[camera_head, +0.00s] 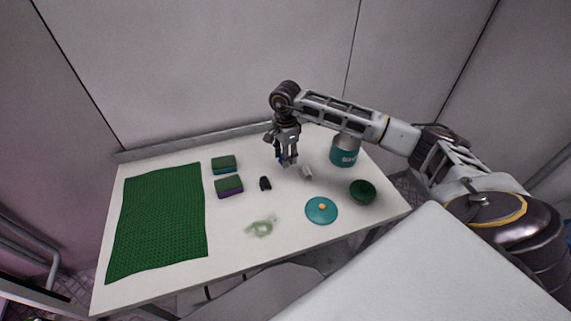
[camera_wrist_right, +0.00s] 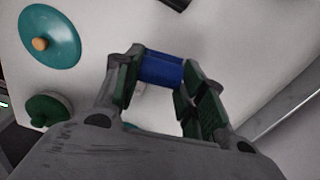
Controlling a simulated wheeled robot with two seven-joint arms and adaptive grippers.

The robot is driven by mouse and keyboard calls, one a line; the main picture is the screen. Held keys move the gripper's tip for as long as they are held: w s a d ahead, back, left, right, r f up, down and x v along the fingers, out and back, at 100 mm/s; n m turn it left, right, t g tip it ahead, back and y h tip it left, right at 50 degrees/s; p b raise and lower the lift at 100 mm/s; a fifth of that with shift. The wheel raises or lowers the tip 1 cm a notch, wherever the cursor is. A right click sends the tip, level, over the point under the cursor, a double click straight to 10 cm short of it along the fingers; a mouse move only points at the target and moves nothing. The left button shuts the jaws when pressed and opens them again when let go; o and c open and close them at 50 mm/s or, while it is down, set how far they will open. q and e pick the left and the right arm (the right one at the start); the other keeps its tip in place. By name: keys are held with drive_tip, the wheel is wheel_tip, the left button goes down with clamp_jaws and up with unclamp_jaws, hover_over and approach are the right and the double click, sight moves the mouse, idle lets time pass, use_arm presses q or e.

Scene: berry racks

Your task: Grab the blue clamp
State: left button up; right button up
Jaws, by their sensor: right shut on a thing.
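The blue clamp (camera_wrist_right: 161,69) shows in the right wrist view between the two fingers of my right gripper (camera_wrist_right: 160,80). The fingers are shut on it, one at each end. In the head view my right gripper (camera_head: 287,160) points down over the back middle of the white table, and only a small bit of blue shows beside its fingers. I cannot tell whether the clamp touches the table. My left gripper is not in view.
A green mat (camera_head: 158,222) covers the table's left side. Two sponges (camera_head: 224,165) (camera_head: 229,186), a black clip (camera_head: 265,184), a small white object (camera_head: 307,173) and a pale green item (camera_head: 262,227) lie mid-table. A teal lid (camera_head: 321,210), green round object (camera_head: 362,191) and teal pot (camera_head: 345,151) stand right.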

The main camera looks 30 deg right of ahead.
drive_tip(key=shift+r, duration=1.4)
drive_tip(key=shift+s+f, duration=0.1)
